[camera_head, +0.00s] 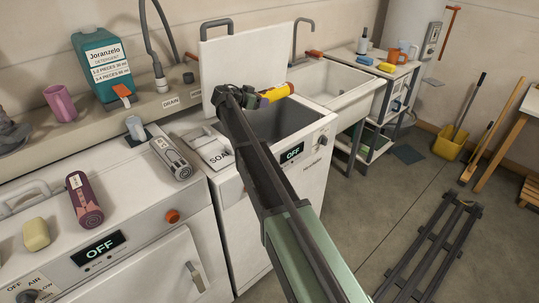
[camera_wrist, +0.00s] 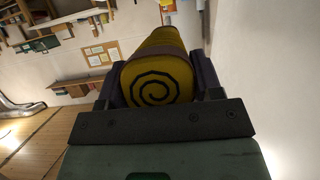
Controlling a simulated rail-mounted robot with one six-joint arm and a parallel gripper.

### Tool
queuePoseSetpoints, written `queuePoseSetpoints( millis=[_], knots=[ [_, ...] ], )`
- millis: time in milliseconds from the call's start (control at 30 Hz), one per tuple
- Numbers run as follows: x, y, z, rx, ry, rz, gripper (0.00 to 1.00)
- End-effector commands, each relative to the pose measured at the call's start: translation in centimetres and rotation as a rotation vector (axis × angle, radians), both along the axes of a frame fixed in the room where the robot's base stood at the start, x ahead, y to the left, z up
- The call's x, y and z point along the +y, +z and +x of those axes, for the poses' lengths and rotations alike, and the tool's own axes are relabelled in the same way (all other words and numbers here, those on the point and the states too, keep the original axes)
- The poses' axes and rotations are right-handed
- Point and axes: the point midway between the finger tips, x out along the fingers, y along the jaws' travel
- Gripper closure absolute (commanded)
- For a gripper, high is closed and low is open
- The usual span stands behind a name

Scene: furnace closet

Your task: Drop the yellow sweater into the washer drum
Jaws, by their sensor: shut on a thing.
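The yellow sweater (camera_head: 277,92) is a rolled yellow bundle with a purple band. In the wrist view the sweater (camera_wrist: 158,75) shows its round end with a dark spiral. My gripper (camera_head: 250,97) is shut on it; in the wrist view the dark fingers of my gripper (camera_wrist: 160,85) press on both sides. The washer (camera_head: 315,165) is a white top-loader with its lid (camera_head: 245,62) raised and a display reading OFF. My gripper and the sweater are over the rear part of the dark drum opening (camera_head: 285,122). My arm hides part of the opening, and the drum's inside is hard to make out.
A sink (camera_head: 335,80) adjoins the washer on the right. To the left stands a second machine (camera_head: 110,235) carrying a purple rolled item (camera_head: 84,200) and a grey one (camera_head: 171,158). A detergent jug (camera_head: 103,65) stands on the ledge behind. A slatted rack (camera_head: 430,250) lies on the floor.

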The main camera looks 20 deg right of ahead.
Motion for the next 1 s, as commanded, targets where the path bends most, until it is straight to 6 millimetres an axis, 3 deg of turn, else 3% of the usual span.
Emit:
queuePoseSetpoints(
  millis=[167, 467, 767, 800, 1000],
  knots=[
    [0.0, -1.4, 0.0, 0.0, 0.0, -0.001, 0.71],
    [0.0, -5.7, 0.0, 0.0, 0.0, -0.001, 0.71],
    [0.0, -5.8, 0.0, 0.0, 0.0, 0.0, 0.71],
    [0.0, -5.8, 0.0, 0.0, 0.0, 0.0, 0.39],
    [0.0, -5.8, 0.0, 0.0, 0.0, 0.0, 0.11]
  ],
)
